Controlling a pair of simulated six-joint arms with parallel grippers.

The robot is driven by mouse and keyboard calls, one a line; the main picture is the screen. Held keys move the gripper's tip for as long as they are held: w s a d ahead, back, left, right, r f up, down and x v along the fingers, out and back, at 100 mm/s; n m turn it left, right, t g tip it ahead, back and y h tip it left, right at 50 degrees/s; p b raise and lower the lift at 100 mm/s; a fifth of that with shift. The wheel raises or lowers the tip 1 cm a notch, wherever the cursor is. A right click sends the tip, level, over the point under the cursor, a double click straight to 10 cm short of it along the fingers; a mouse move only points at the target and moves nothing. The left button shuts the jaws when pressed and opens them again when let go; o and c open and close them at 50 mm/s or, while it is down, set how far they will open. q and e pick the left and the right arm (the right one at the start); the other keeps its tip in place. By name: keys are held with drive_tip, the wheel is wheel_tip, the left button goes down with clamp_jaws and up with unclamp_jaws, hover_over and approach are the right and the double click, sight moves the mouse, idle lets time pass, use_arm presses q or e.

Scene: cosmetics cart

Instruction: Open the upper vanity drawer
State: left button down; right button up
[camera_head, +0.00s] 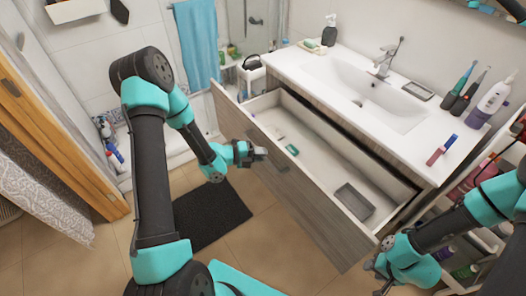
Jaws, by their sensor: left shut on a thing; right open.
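The upper vanity drawer (300,183) is pulled well out from under the sink counter, and its pale inside shows. My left gripper (262,154) is at the outer face of the wood-grain drawer front, shut on the drawer handle (279,164), which it partly hides. My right gripper (377,278) is open and empty near the bottom right, beside the near end of the drawer front and apart from it.
A grey tray (355,202) and a small green item (292,150) lie in the drawer. The counter (294,62) holds a soap dispenser (329,31) and several toiletries at right. A cart (457,240) with bottles stands at lower right. A dark mat (212,218) lies on the floor.

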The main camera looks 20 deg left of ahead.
use_arm(q)
drive_tip(key=shift+s, duration=0.1)
idle(0.3)
drive_tip(key=c, duration=1.1)
unclamp_jaws()
drive_tip(key=shift+a, duration=0.1)
drive_tip(key=v, duration=1.7)
drive_tip(key=shift+s, duration=0.2)
